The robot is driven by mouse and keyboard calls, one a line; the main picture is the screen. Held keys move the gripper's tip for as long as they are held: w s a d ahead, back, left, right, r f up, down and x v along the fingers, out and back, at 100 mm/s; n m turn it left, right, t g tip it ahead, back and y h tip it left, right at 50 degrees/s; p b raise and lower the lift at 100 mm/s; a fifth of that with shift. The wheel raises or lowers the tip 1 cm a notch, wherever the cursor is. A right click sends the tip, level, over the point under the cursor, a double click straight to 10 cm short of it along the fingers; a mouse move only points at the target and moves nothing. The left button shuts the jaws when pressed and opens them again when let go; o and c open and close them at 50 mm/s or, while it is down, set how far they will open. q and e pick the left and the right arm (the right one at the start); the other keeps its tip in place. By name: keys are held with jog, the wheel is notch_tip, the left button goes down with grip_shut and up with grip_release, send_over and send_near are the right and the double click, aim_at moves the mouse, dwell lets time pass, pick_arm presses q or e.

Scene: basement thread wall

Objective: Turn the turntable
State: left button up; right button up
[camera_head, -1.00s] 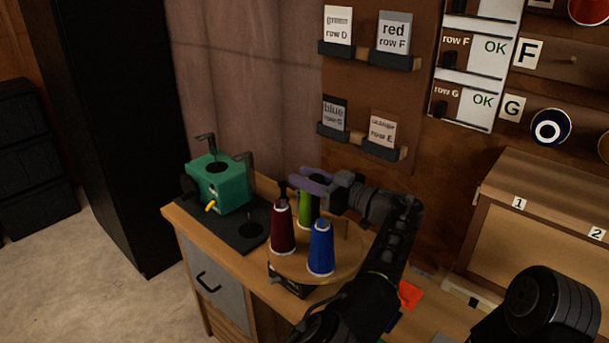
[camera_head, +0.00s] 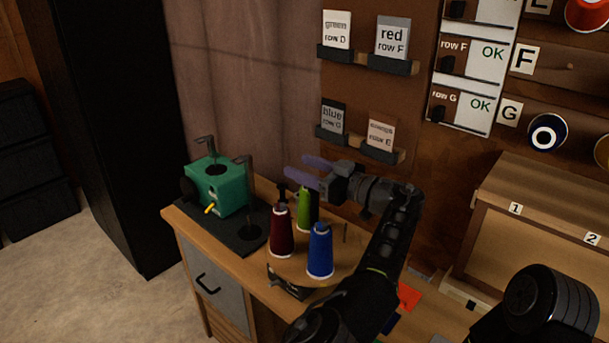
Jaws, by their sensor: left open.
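The turntable (camera_head: 345,255) is a round wooden disc on the bench, partly hidden by my left arm. It carries a dark red cone of thread (camera_head: 281,232), a blue cone (camera_head: 320,252) and a green cone (camera_head: 304,210); a thin bare peg (camera_head: 345,232) stands at its right. A dark part (camera_head: 286,283) shows at its front edge. My left gripper (camera_head: 298,166), with purple fingers, is open and empty above the back of the disc, behind and over the green cone. It looks apart from the cones. My right gripper is not in view.
A green machine (camera_head: 220,186) with a yellow knob stands left of the turntable on a black plate (camera_head: 238,228). Card holders (camera_head: 365,61) and a thread wall are behind. A wooden box (camera_head: 545,225) is at right. An orange-red card (camera_head: 409,295) lies on the bench.

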pick_arm(q)
notch_tip(320, 180, up, 6)
jog(key=p, duration=0.4)
jog(key=shift+r, duration=0.2)
jog(key=shift+c, duration=0.4)
